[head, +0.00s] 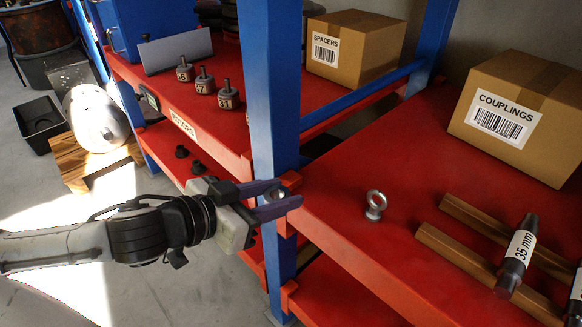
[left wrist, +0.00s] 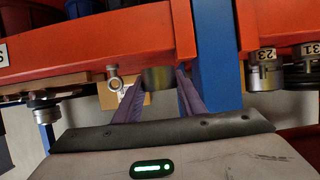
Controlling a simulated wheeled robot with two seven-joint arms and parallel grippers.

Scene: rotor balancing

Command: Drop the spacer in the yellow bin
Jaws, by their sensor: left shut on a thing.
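My left gripper (head: 284,197) has its purple fingers closed on a small grey metal spacer (head: 279,191), beside the blue upright at the front edge of the red shelf. In the left wrist view the spacer (left wrist: 158,78) shows as a short dark grey cylinder between the two fingers (left wrist: 157,92); the fingers hide its sides. It appears held clear of the shelf. No yellow bin shows in either view. My right gripper is not in view.
A blue upright (head: 275,90) stands close to the fingers. A metal eye bolt (head: 375,205) stands on the red shelf (head: 340,200). A couplings box (head: 510,110), a spacers box (head: 355,50), wooden rails (head: 470,255) and several rotors (head: 204,82) are around. A black bin (head: 40,122) is on the floor.

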